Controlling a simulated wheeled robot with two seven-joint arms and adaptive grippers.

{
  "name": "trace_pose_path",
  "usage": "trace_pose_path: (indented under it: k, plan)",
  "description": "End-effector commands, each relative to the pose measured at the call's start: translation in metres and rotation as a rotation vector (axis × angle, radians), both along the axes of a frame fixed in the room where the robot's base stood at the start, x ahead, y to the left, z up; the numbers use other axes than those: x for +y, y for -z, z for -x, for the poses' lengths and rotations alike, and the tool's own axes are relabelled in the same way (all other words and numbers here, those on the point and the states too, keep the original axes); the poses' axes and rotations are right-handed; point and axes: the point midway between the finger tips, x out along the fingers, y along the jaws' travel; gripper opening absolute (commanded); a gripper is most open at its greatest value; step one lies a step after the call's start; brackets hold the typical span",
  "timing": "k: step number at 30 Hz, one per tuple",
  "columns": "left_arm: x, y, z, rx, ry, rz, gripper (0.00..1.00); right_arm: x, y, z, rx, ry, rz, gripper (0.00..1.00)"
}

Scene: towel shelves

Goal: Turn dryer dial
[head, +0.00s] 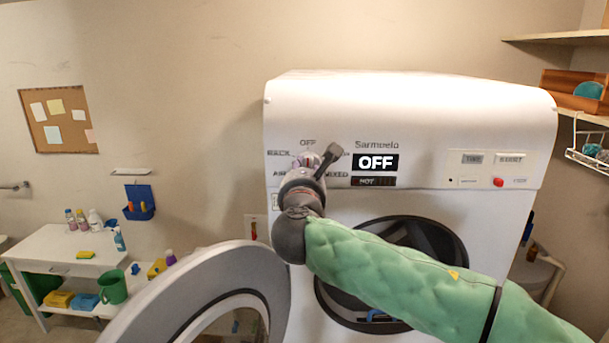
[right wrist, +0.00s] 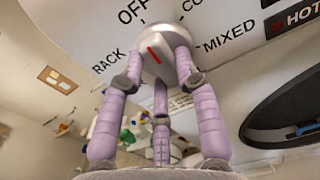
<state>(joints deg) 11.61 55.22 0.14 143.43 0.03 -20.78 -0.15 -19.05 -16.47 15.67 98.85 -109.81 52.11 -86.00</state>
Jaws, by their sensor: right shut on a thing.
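The dryer (head: 410,105) is white, with its control panel facing me and a lit display (head: 375,162) reading "OFF". In the right wrist view the round silver dial (right wrist: 158,44) has a short red mark slanting toward the upper left, roughly toward "OFF". "RACK" and "MIXED" are printed to its sides. My right gripper (right wrist: 160,68) has its purple jointed fingers closed around the dial. In the head view the right gripper (head: 310,165) is at the panel's left side and hides most of the dial. My left gripper is not in view.
The dryer's round door (head: 205,290) hangs open at the lower left, beside the dark drum opening (head: 452,242). A white table (head: 50,245) with bottles stands at the far left. Wooden shelves (head: 565,38) and a wire basket (head: 590,155) are at the right.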

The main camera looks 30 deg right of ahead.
Motion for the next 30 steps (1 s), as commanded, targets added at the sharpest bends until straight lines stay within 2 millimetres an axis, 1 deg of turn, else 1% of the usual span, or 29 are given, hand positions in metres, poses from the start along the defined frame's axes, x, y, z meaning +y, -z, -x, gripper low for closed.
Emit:
trace_pose_path:
  k: [1,8,18,24,30]
  plan:
    - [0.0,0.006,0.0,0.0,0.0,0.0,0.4,0.0,0.002,0.0,-0.013,0.0,-0.017,0.0]
    - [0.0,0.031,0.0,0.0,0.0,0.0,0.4,0.0,0.002,0.0,-0.095,-0.001,-0.149,0.0]
    - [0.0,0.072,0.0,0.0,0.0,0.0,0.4,-0.001,0.001,0.001,-0.262,0.0,-0.421,0.0]
    - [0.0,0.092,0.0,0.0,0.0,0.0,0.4,-0.001,0.0,0.001,-0.355,-0.001,-0.575,0.0]
    - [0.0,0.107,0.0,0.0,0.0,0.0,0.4,-0.001,-0.002,0.001,-0.432,-0.001,-0.703,0.0]
